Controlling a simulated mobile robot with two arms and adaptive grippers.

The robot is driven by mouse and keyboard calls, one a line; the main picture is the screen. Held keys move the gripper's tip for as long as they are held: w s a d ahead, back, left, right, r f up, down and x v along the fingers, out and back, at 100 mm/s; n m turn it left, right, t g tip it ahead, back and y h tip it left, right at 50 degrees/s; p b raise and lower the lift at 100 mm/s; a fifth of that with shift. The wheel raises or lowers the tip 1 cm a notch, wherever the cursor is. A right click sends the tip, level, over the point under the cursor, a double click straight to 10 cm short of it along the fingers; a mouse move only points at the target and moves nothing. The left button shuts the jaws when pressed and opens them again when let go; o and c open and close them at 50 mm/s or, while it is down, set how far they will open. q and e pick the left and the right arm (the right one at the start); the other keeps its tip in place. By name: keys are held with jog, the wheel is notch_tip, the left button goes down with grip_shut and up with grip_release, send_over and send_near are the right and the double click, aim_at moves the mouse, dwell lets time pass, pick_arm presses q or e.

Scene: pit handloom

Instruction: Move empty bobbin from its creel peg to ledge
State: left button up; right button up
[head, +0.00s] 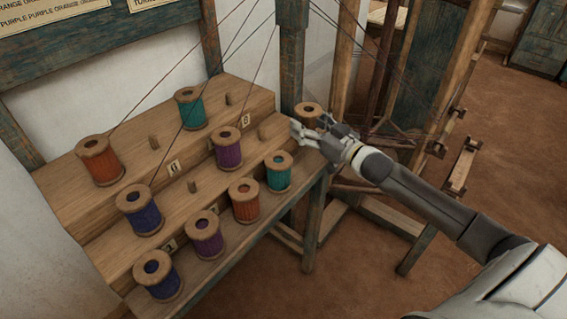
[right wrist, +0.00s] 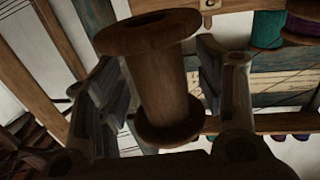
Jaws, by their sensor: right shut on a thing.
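The empty bobbin (head: 308,113) is bare brown wood with a round flange at each end. My right gripper (head: 318,132) is shut on it just beyond the right end of the creel (head: 262,97). In the right wrist view the bobbin (right wrist: 158,75) stands between the two fingers (right wrist: 165,100), with no thread on it. In the head view the gripper partly hides its lower part. My left gripper is out of view.
Wound bobbins stand on the creel: orange (head: 99,160), teal (head: 279,171), purple (head: 228,147), blue (head: 139,211) and others. Threads run up from some. A wooden post (head: 291,55) rises beside the bobbin. The loom frame (head: 440,90) stands to the right.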

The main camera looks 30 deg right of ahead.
notch_tip(320, 180, down, 4)
jog(key=shift+f, duration=0.25)
notch_tip(320, 180, down, 4)
jog(key=shift+r+b, duration=0.2)
jog(key=shift+b, duration=0.1)
jog(key=shift+f, duration=0.2)
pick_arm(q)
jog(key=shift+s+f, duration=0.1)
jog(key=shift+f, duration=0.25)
pick_arm(e)
jog(key=o, duration=1)
jog(key=shift+f, duration=0.1)
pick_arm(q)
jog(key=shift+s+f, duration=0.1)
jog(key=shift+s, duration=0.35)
pick_arm(e)
jog(key=shift+s, duration=0.15)
